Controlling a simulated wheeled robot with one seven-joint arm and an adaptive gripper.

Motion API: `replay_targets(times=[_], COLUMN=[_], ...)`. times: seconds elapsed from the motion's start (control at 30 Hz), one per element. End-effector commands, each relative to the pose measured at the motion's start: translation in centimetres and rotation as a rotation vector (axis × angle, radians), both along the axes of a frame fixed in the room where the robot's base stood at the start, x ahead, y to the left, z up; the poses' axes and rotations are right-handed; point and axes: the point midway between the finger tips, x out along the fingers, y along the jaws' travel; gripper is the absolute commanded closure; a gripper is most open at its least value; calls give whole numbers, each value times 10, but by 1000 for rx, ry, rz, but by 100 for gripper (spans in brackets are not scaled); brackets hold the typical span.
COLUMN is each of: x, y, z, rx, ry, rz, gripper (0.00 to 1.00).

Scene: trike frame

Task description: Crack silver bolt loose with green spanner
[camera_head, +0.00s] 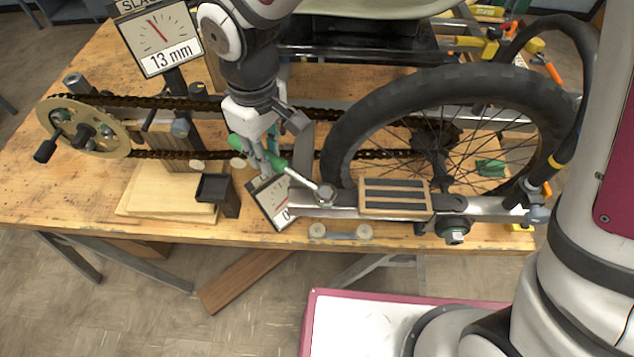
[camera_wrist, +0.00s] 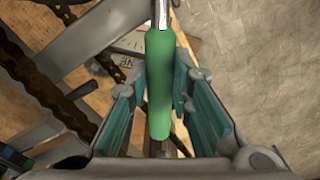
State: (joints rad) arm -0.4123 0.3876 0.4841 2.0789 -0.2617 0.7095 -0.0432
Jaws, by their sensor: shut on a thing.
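The green spanner has a green handle (camera_head: 273,165) and a bright metal shaft running down to the right. Its far end meets the silver bolt (camera_head: 325,194) on the grey metal bar of the frame; I cannot tell how well it is seated. My gripper (camera_head: 262,158) is shut on the green handle. In the wrist view, the handle (camera_wrist: 160,85) lies between the teal finger pads of my gripper (camera_wrist: 160,100), with the shaft leaving the top edge. The bolt does not show in the wrist view.
A gauge reading 13 mm (camera_head: 162,47) stands at the back left. A second dial card (camera_head: 270,205) is partly hidden under the spanner. The spoked wheel (camera_head: 350,110) and a wooden slatted block (camera_head: 394,198) lie right of the bolt. A small black box (camera_head: 215,190) stands left.

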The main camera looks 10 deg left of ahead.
Motion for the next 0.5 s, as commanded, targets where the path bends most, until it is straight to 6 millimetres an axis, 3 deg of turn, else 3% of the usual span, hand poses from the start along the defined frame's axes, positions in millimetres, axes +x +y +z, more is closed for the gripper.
replay_targets(times=[0.17,0.2,0.27,0.5], x=[0,0,0,0], y=[0,0,0,0], z=[0,0,0,0], rx=[1,1,1,1], ry=[0,0,0,0], rz=[0,0,0,1], gripper=[100,87,100,100])
